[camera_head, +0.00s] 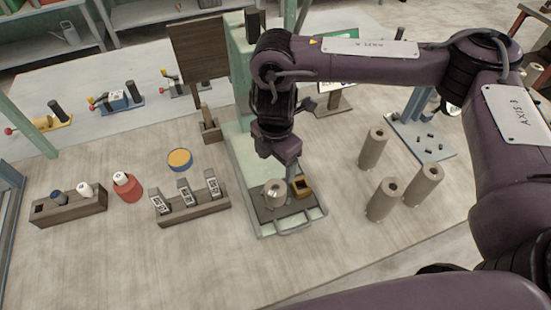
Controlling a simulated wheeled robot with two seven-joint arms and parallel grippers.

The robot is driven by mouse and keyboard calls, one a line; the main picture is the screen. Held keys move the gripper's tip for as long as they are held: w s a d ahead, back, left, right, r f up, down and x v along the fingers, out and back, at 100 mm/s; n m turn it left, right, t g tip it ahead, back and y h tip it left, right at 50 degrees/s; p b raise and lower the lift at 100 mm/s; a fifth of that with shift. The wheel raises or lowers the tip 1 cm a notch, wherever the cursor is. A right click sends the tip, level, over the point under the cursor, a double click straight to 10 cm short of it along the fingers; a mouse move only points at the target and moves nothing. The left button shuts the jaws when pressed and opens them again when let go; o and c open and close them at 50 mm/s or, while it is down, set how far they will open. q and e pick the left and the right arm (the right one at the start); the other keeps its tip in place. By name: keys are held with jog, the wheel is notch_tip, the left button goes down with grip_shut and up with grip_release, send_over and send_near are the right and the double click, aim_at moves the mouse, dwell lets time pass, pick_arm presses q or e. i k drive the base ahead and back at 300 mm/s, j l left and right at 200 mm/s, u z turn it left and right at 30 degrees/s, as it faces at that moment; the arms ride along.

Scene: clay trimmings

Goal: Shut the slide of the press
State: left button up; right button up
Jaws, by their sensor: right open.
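The pale green press (239,85) stands in the middle of the table, with a tall upright at the back. Its slide (312,213) is a dark plate with a pale front edge and a handle (295,228), at the near end of the press base. My right gripper (284,168) is open, pointing down just above and behind these two. Its fingers are small and partly hidden, and I cannot tell whether it touches anything. My left gripper is not in view.
Three beige cylinders (382,199) stand to the right. A wooden rack (195,210) with stamps, a red pot (127,186) and a yellow-topped tin (179,160) stand left. A blue-grey stand (425,140) is at the back right. The table in front of the slide is clear.

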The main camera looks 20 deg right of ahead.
aim_at(301, 197)
jog(key=k, duration=1.5)
